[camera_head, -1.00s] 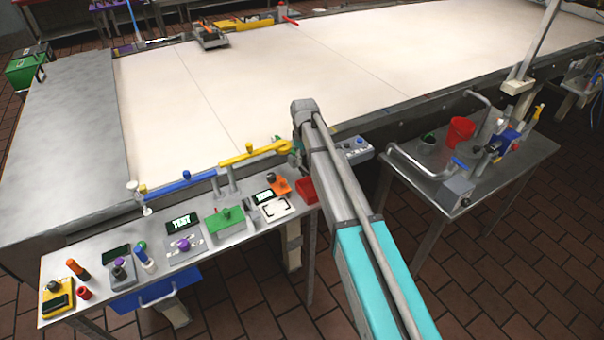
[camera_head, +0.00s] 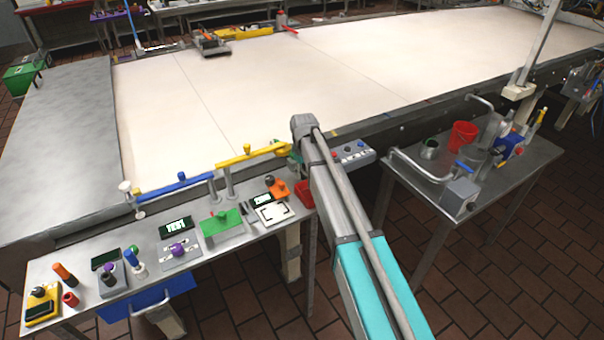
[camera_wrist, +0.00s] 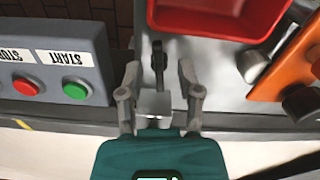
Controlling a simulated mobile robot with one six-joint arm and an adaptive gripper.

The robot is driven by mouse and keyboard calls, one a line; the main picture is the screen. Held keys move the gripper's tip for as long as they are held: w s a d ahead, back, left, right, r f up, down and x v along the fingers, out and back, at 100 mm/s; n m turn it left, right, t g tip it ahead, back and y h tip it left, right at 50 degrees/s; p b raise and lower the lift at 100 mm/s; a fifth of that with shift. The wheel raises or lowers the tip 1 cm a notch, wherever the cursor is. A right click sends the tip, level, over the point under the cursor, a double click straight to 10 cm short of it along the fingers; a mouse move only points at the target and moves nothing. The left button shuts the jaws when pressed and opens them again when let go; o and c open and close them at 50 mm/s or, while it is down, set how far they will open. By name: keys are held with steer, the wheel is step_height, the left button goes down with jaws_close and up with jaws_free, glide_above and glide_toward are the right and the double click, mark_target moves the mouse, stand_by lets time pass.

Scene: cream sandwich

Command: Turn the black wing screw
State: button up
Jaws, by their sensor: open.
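In the wrist view, a black narrow upright part (camera_wrist: 158,60), which looks like the black wing screw, stands at the edge of the grey table. A silver block (camera_wrist: 154,104) lies just below it in the picture. My gripper (camera_wrist: 160,72) is open, with one grey finger on each side of the black part. I see a gap on both sides, and cannot tell the depth between fingertips and screw. In the head view my arm (camera_head: 335,200) hides the screw and most of my gripper.
A red bin (camera_wrist: 218,14) is close beyond the fingers. An orange device with dark knobs (camera_wrist: 290,75) is to the right. A start/stop button box (camera_wrist: 58,62) is close on the left. A yellow bar (camera_head: 252,155) runs along the conveyor edge beside my arm.

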jaws_close()
stand_by(0.4)
steer(key=shift+m, duration=1)
jaws_free()
